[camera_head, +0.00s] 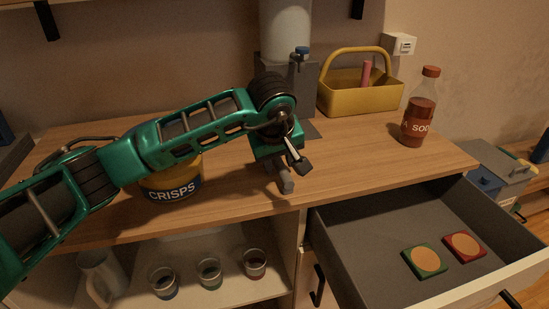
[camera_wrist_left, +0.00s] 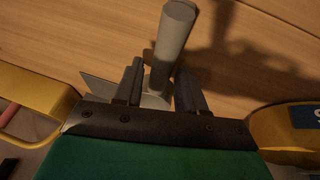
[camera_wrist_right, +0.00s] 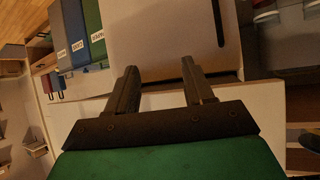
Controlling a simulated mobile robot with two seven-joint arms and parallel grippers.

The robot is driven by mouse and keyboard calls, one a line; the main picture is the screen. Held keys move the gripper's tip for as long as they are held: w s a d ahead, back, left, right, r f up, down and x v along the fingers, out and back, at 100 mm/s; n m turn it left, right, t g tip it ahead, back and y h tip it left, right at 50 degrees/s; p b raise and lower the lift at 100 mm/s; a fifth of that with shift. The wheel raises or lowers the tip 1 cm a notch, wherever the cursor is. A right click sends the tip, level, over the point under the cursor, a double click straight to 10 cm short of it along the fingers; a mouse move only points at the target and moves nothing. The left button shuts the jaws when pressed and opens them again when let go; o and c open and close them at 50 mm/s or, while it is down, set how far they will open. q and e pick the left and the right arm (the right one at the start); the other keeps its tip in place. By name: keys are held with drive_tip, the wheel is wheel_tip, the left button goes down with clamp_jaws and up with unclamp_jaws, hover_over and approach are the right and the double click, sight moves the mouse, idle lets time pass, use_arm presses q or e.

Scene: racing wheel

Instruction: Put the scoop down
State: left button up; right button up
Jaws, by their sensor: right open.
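The scoop (camera_wrist_left: 172,40) shows in the left wrist view as a thick grey handle with a flat grey part at its lower end. The handle lies between the fingers of my left gripper (camera_wrist_left: 160,85), which are shut on it and hide part of the scoop. In the head view my left gripper (camera_head: 287,176) points down over the wooden counter (camera_head: 350,160), right of the crisps tub. I cannot tell whether the scoop touches the counter; a shadow falls beside it. My right gripper (camera_wrist_right: 160,85) is open and empty; it is not visible in the head view.
The crisps tub (camera_head: 172,188) stands left of my gripper, a dispenser (camera_head: 285,35) behind it. A yellow caddy (camera_head: 360,95) and soda bottle (camera_head: 420,108) stand right. An open drawer (camera_head: 375,240) holds two coasters. Several glasses stand on the shelf below. Counter between gripper and bottle is clear.

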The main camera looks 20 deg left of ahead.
sight(278, 162)
use_arm(q)
drive_tip(key=c, duration=0.4)
clamp_jaws()
use_arm(e)
drive_tip(key=shift+s+d+f, duration=0.1)
drive_tip(key=shift+s+f, duration=0.35)
drive_tip(key=shift+f, duration=0.05)
use_arm(q)
wheel_tip(278, 162, up, 5)
drive_tip(key=p, duration=0.3)
drive_tip(key=shift+f, duration=0.15)
wheel_tip(278, 162, up, 4)
drive_tip(key=p, duration=0.2)
drive_tip(key=shift+p, duration=0.3)
drive_tip(key=shift+r, duration=0.6)
use_arm(e)
drive_tip(key=shift+h, duration=0.4)
drive_tip(key=d+r, duration=0.1)
drive_tip(key=r, duration=0.1)
drive_tip(key=s+d+r, duration=0.1)
drive_tip(key=shift+d+r, duration=0.3)
drive_tip(key=shift+r, duration=0.05)
